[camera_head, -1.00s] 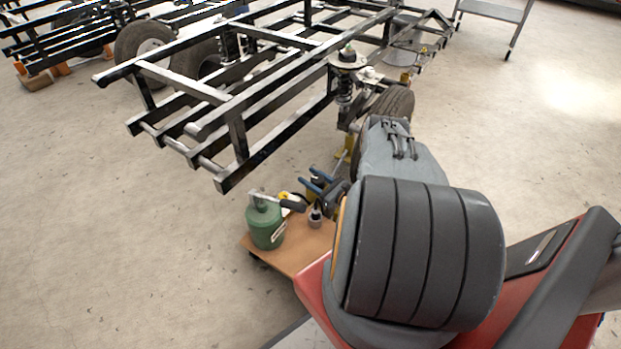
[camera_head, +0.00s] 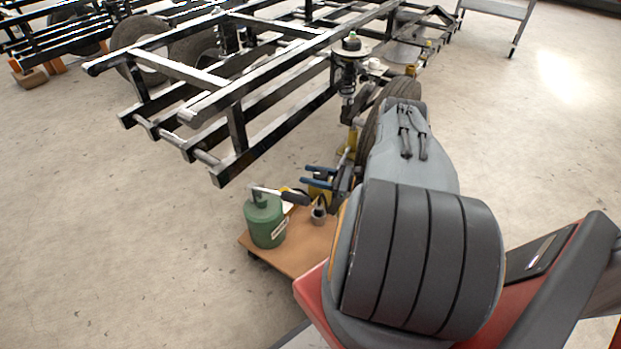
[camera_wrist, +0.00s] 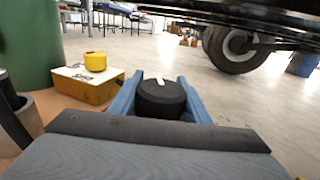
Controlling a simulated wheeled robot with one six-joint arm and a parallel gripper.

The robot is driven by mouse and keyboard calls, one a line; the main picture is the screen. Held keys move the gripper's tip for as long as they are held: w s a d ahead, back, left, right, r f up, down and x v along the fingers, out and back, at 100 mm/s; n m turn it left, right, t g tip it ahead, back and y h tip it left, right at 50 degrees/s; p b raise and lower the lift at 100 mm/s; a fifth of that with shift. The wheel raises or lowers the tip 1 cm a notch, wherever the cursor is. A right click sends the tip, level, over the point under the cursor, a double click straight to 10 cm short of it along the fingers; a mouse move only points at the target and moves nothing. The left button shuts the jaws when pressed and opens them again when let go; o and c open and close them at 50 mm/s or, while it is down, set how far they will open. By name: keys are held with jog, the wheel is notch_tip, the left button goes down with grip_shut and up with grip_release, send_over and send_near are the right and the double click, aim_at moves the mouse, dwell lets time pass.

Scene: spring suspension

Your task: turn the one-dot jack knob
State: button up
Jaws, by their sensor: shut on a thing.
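A black round knob (camera_wrist: 162,98) with a white mark on top sits between the blue fingers of my gripper (camera_wrist: 158,82) in the wrist view. The fingers are shut on its sides. I cannot make out any dots that show which jack knob it is.
A green canister (camera_head: 265,222) with a lever handle stands on the wooden board (camera_head: 290,258), left of my gripper. A small grey cup (camera_head: 318,215) is close by. A black frame (camera_head: 235,130) and a wheel (camera_head: 385,110) stand behind. Floor at left is clear.

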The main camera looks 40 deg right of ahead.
dwell(0.3)
jog(key=o, duration=1)
jog(key=shift+o, duration=0.2)
jog(key=shift+p, duration=0.4)
